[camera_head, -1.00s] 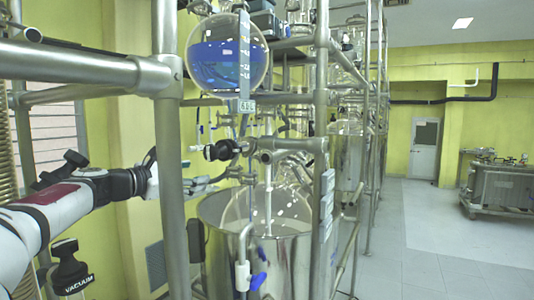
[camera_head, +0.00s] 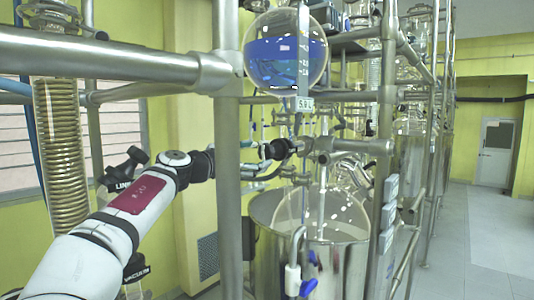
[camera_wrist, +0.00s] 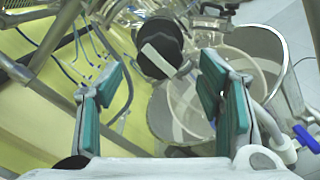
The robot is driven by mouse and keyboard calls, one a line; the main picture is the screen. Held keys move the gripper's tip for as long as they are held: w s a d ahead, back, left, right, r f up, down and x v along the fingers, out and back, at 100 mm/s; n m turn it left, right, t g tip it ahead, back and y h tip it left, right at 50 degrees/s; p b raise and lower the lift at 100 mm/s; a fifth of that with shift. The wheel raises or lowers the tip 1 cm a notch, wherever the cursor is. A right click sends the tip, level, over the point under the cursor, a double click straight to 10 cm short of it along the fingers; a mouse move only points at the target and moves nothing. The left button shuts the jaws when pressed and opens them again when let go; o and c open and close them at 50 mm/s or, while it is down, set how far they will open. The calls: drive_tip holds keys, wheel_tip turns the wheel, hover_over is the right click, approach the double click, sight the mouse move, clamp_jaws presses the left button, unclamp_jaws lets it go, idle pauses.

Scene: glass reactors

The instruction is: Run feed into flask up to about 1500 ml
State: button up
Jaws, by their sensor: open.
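A round glass feed vessel (camera_head: 272,75) holding blue liquid hangs high on the steel frame, with a small label (camera_head: 305,104) too blurred to read surely. Below it is a valve with a black knob (camera_head: 277,149). Under that, a large clear glass flask (camera_head: 340,215) sits in a steel pot (camera_head: 335,262); I see no blue liquid in it. In the wrist view my gripper (camera_wrist: 160,98) is open, with teal-padded fingers apart and nothing between them. A black knob (camera_wrist: 158,48) shows ahead, beyond the fingertips. In the head view a steel post partly hides my gripper.
A thick steel post (camera_head: 228,130) and a crossbar (camera_head: 110,60) stand close to my arm. A drain valve with a blue handle (camera_head: 308,287) sticks out at the pot's front. A glass coil column (camera_head: 60,140) is at left. Open floor (camera_head: 480,250) lies at right.

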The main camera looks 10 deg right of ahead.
sight(263, 154)
drive_tip(key=shift+x, duration=2.6)
drive_tip(key=c, duration=1.2)
